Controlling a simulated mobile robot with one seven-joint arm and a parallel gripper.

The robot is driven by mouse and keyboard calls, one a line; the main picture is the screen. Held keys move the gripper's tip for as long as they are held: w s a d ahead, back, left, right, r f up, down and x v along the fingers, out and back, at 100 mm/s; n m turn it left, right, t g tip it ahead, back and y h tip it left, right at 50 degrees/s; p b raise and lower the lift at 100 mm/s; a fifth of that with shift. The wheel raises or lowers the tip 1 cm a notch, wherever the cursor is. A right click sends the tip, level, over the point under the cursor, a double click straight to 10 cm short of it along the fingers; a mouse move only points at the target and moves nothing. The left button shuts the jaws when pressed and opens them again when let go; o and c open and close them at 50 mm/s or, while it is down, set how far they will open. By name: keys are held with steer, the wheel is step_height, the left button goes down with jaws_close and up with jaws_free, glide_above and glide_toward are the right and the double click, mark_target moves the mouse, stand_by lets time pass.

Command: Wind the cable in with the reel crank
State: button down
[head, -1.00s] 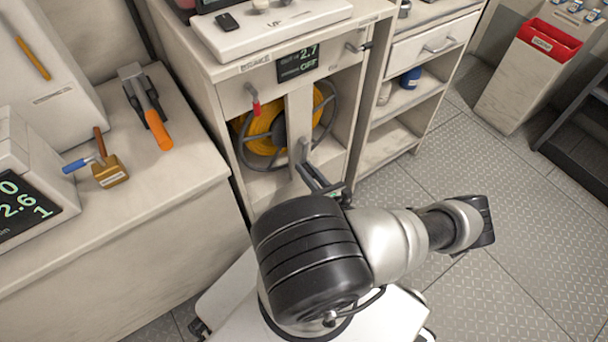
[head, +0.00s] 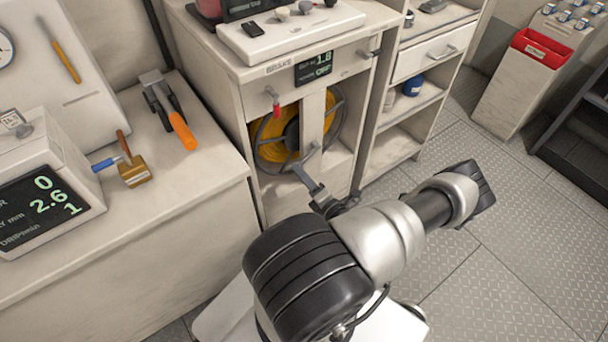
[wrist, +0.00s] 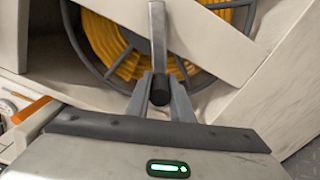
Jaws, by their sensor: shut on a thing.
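The cable reel (head: 257,145), a dark-rimmed wheel wound with yellow cable (head: 272,150), sits inside the white cabinet behind an upright post. The reel also shows in the wrist view (wrist: 85,50), where the cable (wrist: 110,40) lies in coils. The grey crank arm (wrist: 157,35) runs down across the reel to a dark handle (wrist: 160,88). My gripper (wrist: 160,98) is shut on this handle, one finger on each side. In the head view my gripper (head: 302,172) is low in front of the reel. The display (head: 313,67) above reads 1.8, with what looks like OFF beneath.
A red-tipped brake lever (head: 275,104) hangs left of the post, close above the reel. Open shelves (head: 392,150) stand right. The floor (head: 500,255) at right is clear.

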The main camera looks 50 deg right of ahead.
steer(key=r+m, duration=0.1)
steer(key=r+m+p, duration=0.1)
steer(key=r+m, duration=0.1)
steer(key=shift+w+a+m, duration=0.2)
steer(key=shift+a+m, duration=0.1)
steer(key=shift+a, duration=0.1)
steer(key=shift+r+m+p, duration=0.8)
steer(key=shift+r+m, duration=1)
steer(key=shift+m, duration=0.5)
steer(key=c, duration=1.6)
jaws_free()
steer(key=p+v, duration=0.1)
steer(key=v, duration=1.6)
steer(key=shift+s+a, duration=0.25)
steer(key=shift+r, duration=0.1)
